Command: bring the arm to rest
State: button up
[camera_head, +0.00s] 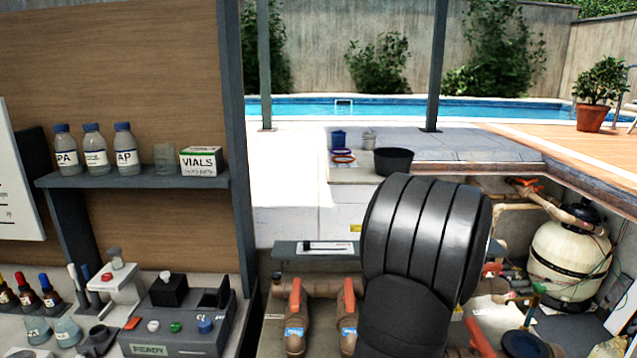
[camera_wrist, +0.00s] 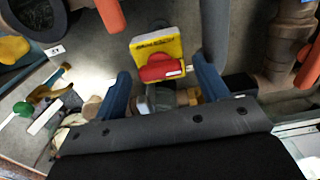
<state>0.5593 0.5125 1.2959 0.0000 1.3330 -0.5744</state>
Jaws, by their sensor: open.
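My gripper (camera_wrist: 160,68) shows in the wrist view as two blue fingers set wide apart, with nothing held between them. Beyond the gap is a yellow plate (camera_wrist: 172,42) with a red knob (camera_wrist: 160,68); the fingers look apart from it, though the distance is hard to tell. In the head view my large black arm link stands in front of the pit, and my gripper is hidden behind or below it.
Brown pipes with orange-handled valves (camera_head: 295,300) run close beside my arm. A cream filter tank (camera_head: 570,255) stands at the right. A black bucket (camera_head: 394,161) sits on the ledge behind. At the left are a shelf (camera_head: 140,180) with bottles and a crowded bench.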

dwell(0.3)
notch_tip(320, 180, up, 17)
notch_tip(320, 180, down, 17)
jog(key=shift+f, duration=0.15)
jog(key=m, duration=0.8)
jog(key=shift+m, duration=0.3)
jog(key=m, duration=0.4)
jog(key=shift+m, duration=2.2)
jog(key=shift+n, duration=0.3)
